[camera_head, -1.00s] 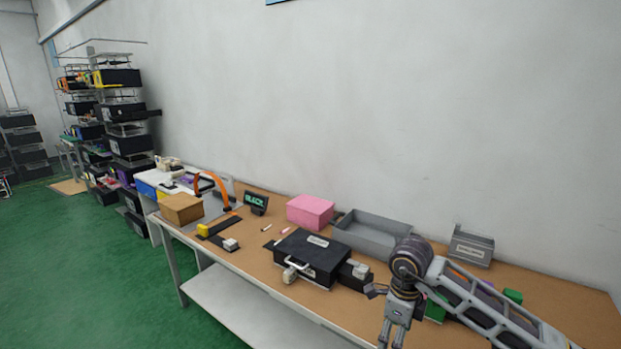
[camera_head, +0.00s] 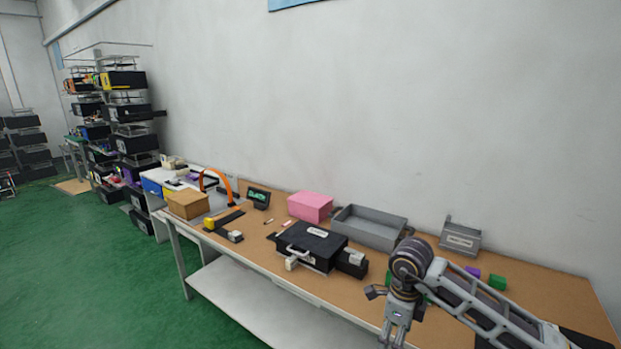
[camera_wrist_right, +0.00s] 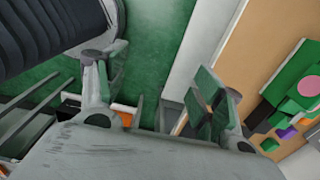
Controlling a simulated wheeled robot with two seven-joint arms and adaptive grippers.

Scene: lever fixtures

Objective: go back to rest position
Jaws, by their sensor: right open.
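My right gripper (camera_head: 396,338) hangs downward at the bottom of the head view, in front of the table's near edge. It is open and holds nothing. In the right wrist view its two fingers stand apart (camera_wrist_right: 160,105), with green floor and the pale table edge behind them. My right arm reaches in from the lower right and hides part of the table. My left gripper is in neither view.
The long brown table (camera_head: 560,298) runs along the wall. It bears a black case (camera_head: 312,244), a pink box (camera_head: 310,206), a grey tray (camera_head: 343,228), a cardboard box (camera_head: 187,205) and a green block (camera_head: 497,283). Green floor (camera_head: 80,265) is clear at left.

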